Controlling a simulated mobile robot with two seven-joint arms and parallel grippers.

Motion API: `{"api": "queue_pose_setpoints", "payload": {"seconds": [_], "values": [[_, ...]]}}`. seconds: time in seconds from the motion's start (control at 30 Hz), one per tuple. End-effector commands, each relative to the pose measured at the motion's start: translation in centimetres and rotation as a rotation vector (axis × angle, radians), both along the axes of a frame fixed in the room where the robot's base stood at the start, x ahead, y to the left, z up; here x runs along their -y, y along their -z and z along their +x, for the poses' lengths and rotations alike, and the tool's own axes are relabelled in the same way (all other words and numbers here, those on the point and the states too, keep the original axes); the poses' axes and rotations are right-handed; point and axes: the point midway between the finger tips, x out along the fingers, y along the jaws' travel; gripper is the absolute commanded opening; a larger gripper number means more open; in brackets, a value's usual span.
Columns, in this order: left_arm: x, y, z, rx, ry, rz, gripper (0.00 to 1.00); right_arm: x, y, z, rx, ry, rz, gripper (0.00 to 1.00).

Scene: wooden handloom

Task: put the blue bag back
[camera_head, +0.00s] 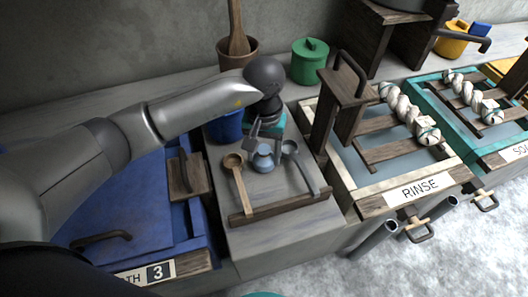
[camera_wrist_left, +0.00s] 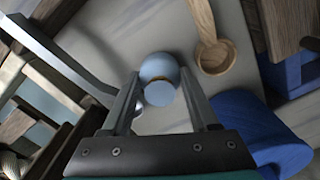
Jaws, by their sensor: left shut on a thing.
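The blue bag (camera_head: 263,160) is a small, light grey-blue pouch with a round body and a narrow neck. It is over the grey bench top between a wooden ladle (camera_head: 238,180) and a grey metal ladle (camera_head: 299,165). My left gripper (camera_head: 266,143) reaches down from above and is shut on it. In the left wrist view the bag (camera_wrist_left: 158,68) sits between the two fingers (camera_wrist_left: 160,74), with a brown tie around its neck. I cannot tell whether its bottom touches the bench. My right gripper is not in view.
A dark blue container (camera_head: 226,127) stands behind the wooden ladle. A wooden rail (camera_head: 280,207) edges the bench front. A blue-lidded vat (camera_head: 125,205) is at left; the RINSE vat (camera_head: 375,165) is at right. A green lidded pot (camera_head: 308,62) stands behind.

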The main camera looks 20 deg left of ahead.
Motion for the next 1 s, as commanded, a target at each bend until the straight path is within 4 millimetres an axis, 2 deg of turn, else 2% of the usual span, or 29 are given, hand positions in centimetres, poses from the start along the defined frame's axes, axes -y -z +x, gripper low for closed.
{"api": "queue_pose_setpoints", "payload": {"seconds": [0.1, 0.13, 0.2, 0.57, 0.63, 0.73, 1.0], "values": [[0.0, 0.2, 0.0, 0.001, 0.000, 0.000, 0.00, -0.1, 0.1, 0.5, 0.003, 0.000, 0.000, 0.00], [0.0, 0.2, 0.0, 0.001, 0.000, 0.000, 0.64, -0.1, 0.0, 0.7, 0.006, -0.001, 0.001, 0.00], [0.0, 0.1, 0.0, 0.000, 0.000, 0.000, 0.71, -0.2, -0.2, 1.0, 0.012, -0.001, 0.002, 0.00], [0.0, 0.0, 0.0, -0.001, 0.000, 0.000, 0.73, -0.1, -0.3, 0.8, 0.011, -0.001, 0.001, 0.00], [0.0, -0.2, 0.0, -0.001, 0.000, 0.000, 0.73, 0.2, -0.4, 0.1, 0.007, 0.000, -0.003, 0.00], [0.0, -2.3, 0.1, 0.004, 0.003, 0.000, 0.73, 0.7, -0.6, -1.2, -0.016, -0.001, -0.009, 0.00], [0.0, -8.5, 0.1, 0.004, 0.001, 0.000, 0.73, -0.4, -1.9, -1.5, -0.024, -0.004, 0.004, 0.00]]}}
